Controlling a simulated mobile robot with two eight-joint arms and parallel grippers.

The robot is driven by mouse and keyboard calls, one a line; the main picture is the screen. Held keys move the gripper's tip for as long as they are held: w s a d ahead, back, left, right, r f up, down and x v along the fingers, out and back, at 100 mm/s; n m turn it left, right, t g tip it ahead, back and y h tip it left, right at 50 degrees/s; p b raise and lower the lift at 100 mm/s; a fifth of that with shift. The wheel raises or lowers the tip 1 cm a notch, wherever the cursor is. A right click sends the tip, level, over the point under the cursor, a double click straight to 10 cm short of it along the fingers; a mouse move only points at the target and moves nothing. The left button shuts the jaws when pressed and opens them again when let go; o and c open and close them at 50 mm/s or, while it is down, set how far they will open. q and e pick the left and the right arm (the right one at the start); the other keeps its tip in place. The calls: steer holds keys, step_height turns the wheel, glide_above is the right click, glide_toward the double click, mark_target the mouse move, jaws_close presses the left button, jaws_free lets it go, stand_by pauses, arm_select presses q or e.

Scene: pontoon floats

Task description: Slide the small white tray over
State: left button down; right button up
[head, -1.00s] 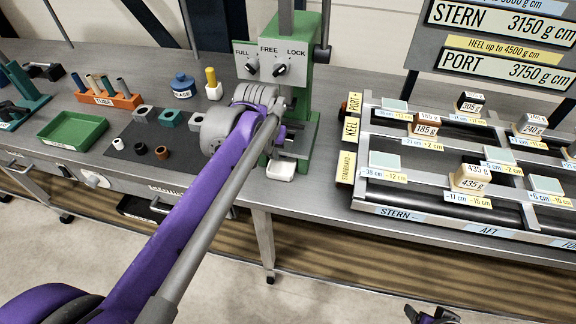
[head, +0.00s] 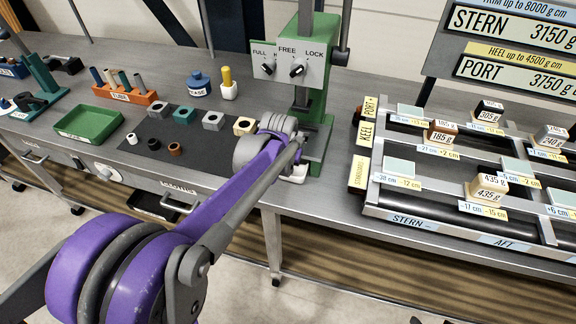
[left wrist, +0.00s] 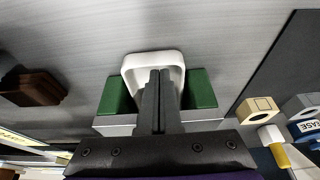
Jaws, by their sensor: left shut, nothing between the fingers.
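The small white tray (head: 296,177) sits at the foot of the green press (head: 318,100), near the bench's front edge, largely hidden by my left wrist in the head view. In the left wrist view the tray (left wrist: 136,64) is a rounded white rim between two green blocks of the press. My left gripper (left wrist: 159,74) is shut and empty, its fingertips seen over the tray's inside. I cannot tell whether they touch it.
The weight rack (head: 470,224) with labelled blocks stands right of the press. To the left are a dark mat (head: 190,150) with rings and blocks, a green tray (head: 88,122), an orange tube holder (head: 125,95) and a blue-lidded pot (head: 198,86). Bare bench lies between press and rack.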

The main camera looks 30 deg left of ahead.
arm_select(q)
steer(key=shift+s, duration=0.1)
steer(key=s, duration=0.3)
steer(key=s+d, duration=0.1)
steer(key=s, duration=0.1)
steer(key=s+d, duration=0.1)
steer(key=s, duration=0.2)
steer(key=shift+s+d+p, duration=0.1)
steer(key=shift+s+p, duration=0.2)
steer(key=shift+s, duration=0.05)
arm_select(e)
steer(key=shift+w+r, duration=0.1)
steer(key=shift+r, duration=0.3)
arm_select(q)
steer(key=shift+r, duration=0.1)
